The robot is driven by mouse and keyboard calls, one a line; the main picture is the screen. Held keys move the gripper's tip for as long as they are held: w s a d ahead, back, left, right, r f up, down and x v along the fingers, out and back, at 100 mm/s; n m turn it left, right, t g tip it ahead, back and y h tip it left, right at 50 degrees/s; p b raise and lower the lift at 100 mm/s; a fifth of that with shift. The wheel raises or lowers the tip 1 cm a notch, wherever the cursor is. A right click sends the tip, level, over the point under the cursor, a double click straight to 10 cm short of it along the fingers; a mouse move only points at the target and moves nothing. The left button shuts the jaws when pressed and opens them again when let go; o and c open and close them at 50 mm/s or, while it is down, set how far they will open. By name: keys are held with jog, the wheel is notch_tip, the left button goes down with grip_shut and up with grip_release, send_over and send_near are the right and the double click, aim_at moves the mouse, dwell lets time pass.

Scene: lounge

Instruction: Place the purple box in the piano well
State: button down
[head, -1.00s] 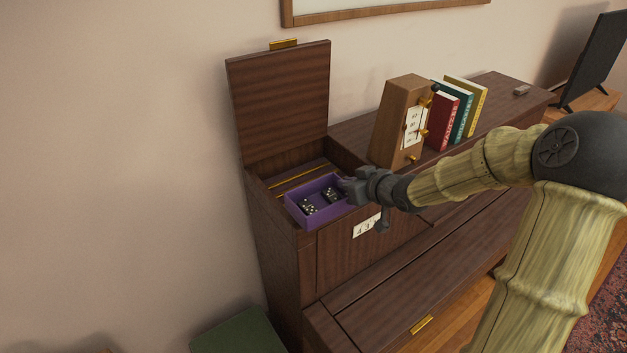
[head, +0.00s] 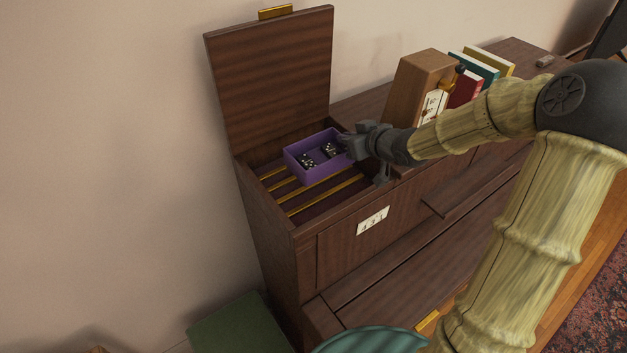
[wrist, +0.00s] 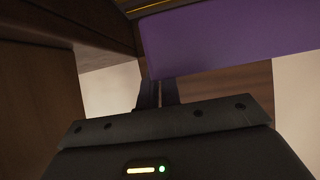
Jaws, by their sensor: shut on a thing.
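The purple box (head: 318,170) is an open tray with several black dice inside. My gripper (head: 347,147) is shut on its right side wall. The box is over the back right part of the piano well (head: 290,214), an open compartment with gold strips on its floor. I cannot tell whether the box touches the floor or hangs above it. The lid (head: 270,85) of the well stands open against the wall. In the wrist view, the box (wrist: 230,38) fills the upper right, with my gripper's fingers (wrist: 158,92) at its lower edge.
A wooden metronome-like case (head: 414,88) and several books (head: 485,70) stand on the piano top (head: 365,100), close behind my gripper. A white numbered plate (head: 373,220) is on the front panel. A green seat (head: 238,325) is at lower left. The front left of the well is clear.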

notch_tip(320, 180, down, 6)
jog(key=shift+r, duration=0.1)
jog(key=shift+w+f, duration=0.15)
jog(key=shift+f, duration=0.1)
jog(key=shift+s+a, duration=0.15)
jog(key=shift+s, duration=0.05)
jog(key=shift+f, duration=0.1)
jog(key=f, duration=0.1)
jog(key=f+p, duration=0.1)
jog(key=f, duration=0.1)
jog(key=shift+w+d+f, duration=0.15)
jog(key=shift+d+f, duration=0.05)
jog(key=shift+f, duration=0.1)
jog(key=shift+s+r, duration=0.1)
jog(key=shift+s, duration=0.1)
jog(key=shift+a+f, duration=0.1)
jog(key=shift+f, duration=0.1)
jog(key=c, duration=1.6)
grip_release()
